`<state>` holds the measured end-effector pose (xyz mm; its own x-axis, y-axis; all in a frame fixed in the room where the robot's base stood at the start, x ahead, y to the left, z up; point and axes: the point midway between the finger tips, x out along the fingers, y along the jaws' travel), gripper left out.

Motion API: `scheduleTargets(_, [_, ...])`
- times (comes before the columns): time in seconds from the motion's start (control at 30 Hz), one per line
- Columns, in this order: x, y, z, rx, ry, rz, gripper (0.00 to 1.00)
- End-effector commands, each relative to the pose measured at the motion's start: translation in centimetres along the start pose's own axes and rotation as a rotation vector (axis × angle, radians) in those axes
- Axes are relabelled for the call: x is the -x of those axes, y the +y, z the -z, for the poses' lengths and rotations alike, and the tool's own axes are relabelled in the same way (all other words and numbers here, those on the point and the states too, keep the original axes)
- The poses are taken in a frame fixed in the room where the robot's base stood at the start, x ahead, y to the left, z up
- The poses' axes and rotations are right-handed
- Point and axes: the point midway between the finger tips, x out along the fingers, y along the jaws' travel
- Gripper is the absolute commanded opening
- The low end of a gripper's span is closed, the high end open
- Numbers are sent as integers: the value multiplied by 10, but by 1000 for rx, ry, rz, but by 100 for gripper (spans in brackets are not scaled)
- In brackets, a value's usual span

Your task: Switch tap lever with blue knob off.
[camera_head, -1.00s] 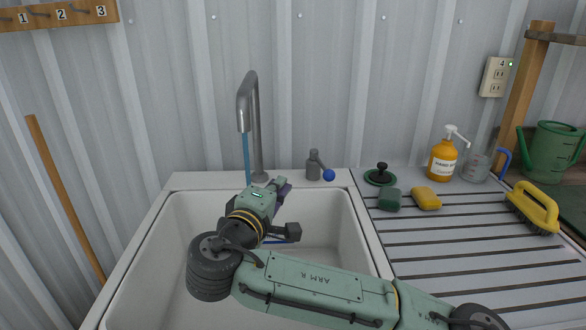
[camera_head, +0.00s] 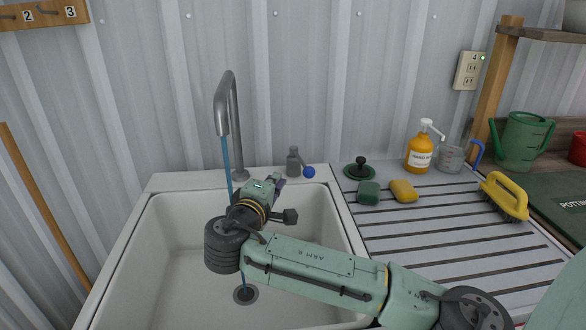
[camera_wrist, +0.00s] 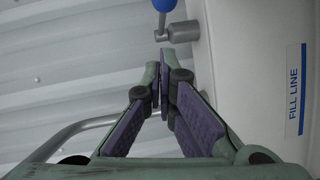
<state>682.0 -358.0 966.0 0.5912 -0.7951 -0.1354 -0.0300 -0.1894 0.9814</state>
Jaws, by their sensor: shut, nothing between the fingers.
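The tap lever (camera_head: 293,162) is a grey metal stub at the back ledge of the sink, with a blue knob (camera_head: 309,172) pointing to the front right. Blue water (camera_head: 226,155) runs from the tall curved spout (camera_head: 234,120). My gripper (camera_head: 279,180) is shut and empty just in front and to the left of the lever, apparently not touching it. In the wrist view, the purple-padded fingertips (camera_wrist: 162,60) meet just below the lever's metal body (camera_wrist: 184,32). The blue knob (camera_wrist: 164,5) is cut off by that view's top edge.
The white sink basin (camera_head: 165,220) lies below my arm, with a dark drain (camera_head: 246,294). On the ribbed board to the right are a plug (camera_head: 360,168), a green sponge (camera_head: 368,193), a yellow sponge (camera_head: 404,191), a soap bottle (camera_head: 420,150) and a brush (camera_head: 505,195).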

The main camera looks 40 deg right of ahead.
Motion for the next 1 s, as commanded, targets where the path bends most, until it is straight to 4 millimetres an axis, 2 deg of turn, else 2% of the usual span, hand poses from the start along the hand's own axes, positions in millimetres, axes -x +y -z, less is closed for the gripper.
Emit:
scheduleTargets(0.13, [-31,4,0,3,-2,0,0])
scheduleTargets(0.33, [-52,3,-20,2,-3,-1,0])
scheduleTargets(0.5, [-59,1,-28,1,-1,0,0])
scheduleTargets(0.87, [-60,0,-29,0,0,0,0])
scheduleTargets(1.0, [-64,-1,-35,-3,-5,0,0])
